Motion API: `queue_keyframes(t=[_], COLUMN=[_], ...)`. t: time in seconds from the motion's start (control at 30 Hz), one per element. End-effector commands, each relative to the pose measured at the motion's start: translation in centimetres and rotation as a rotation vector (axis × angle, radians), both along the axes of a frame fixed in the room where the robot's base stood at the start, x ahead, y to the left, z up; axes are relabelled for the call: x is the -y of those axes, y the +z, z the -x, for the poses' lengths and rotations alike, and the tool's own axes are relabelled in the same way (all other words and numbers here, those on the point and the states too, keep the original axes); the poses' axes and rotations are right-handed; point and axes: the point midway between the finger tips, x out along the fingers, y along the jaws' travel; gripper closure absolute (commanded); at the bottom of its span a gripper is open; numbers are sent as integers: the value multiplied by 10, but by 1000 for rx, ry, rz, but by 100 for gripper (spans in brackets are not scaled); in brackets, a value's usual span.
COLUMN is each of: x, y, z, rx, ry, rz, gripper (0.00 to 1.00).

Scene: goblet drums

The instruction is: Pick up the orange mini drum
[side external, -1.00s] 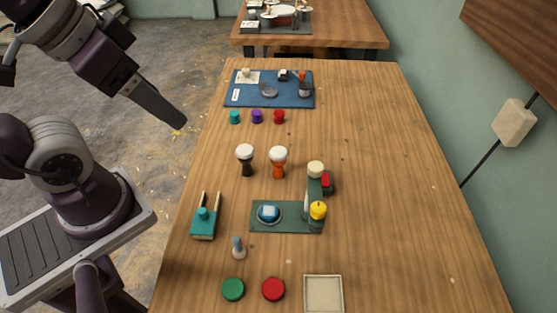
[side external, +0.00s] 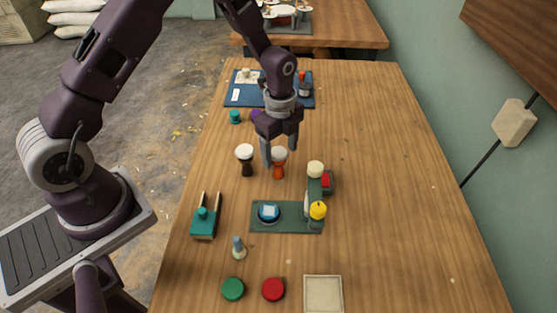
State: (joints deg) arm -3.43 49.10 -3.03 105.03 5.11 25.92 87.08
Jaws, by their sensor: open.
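The orange mini drum (side external: 279,170) stands upright on the wooden table, with a white head and an orange goblet body. A dark mini drum (side external: 245,164) with a white head stands just left of it. My gripper (side external: 279,158) points down at the orange drum, with its fingers open. One finger shows to the left of the drum's head and the other at its upper right. The gripper partly covers the drum's head. I cannot tell whether the fingers touch the drum.
A green mat (side external: 288,218) with a blue-topped round item and a green post carrying a yellow piece (side external: 318,210) lies in front. A teal forked item (side external: 204,222) is at front left. A blue mat (side external: 245,93) lies behind. The table's right side is clear.

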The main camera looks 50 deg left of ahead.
Motion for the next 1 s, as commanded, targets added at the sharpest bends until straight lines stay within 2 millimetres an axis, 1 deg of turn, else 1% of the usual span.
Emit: queue_keyframes(t=[0.1,0.2,0.3,0.47,0.5,0.57,0.6,0.77,0.8,0.83,1.0], x=[0,0,-1,-1,-1,-1,-1,-1,-1,-1,-1], y=[-24,-40,-45,-45,-45,-45,-45,-45,-45,-45,-44], z=[5,5,4,4,4,4,4,4,4,4,4], rx=[-6,-4,-2,-1,-1,-1,-1,-1,-1,-1,-1], ry=[1,2,3,3,3,3,3,4,4,4,4], rz=[-1,-1,-1,-1,-1,-1,-1,-1,-1,-1,-1], gripper=[30,30,30,30,34,45,53,85,92,95,95])
